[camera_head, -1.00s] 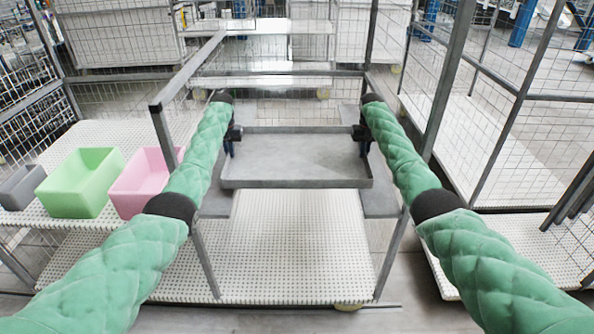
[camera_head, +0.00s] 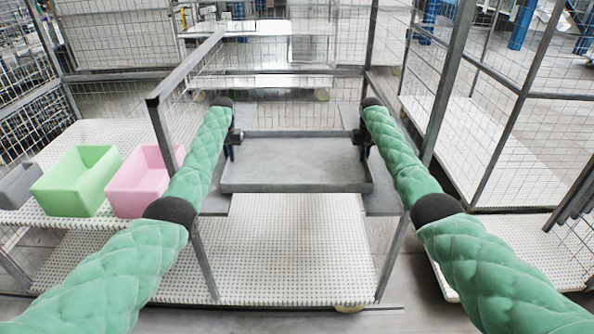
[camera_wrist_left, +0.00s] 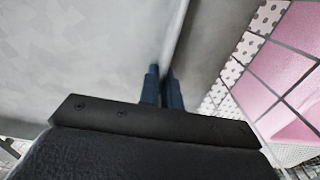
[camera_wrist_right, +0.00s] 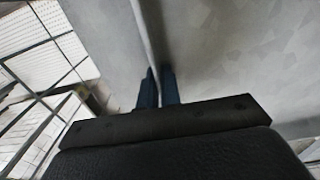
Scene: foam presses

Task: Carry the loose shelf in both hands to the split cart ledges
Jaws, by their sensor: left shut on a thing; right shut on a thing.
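The loose shelf (camera_head: 296,163) is a flat grey metal tray with a low rim. It spans the gap between the two grey cart ledges, the left ledge (camera_head: 216,203) and the right ledge (camera_head: 383,203). I cannot tell whether it touches them. My left gripper (camera_head: 231,150) is shut on the shelf's left rim, and its blue fingers pinch the rim in the left wrist view (camera_wrist_left: 163,88). My right gripper (camera_head: 363,148) is shut on the right rim, seen also in the right wrist view (camera_wrist_right: 158,90). The shelf looks about level.
A white perforated lower deck (camera_head: 290,250) lies below the shelf. A green bin (camera_head: 75,185) and a pink bin (camera_head: 140,185) stand on a side shelf at left. Cart posts and mesh (camera_head: 450,90) stand close at right, and a grey rail (camera_head: 185,70) at left.

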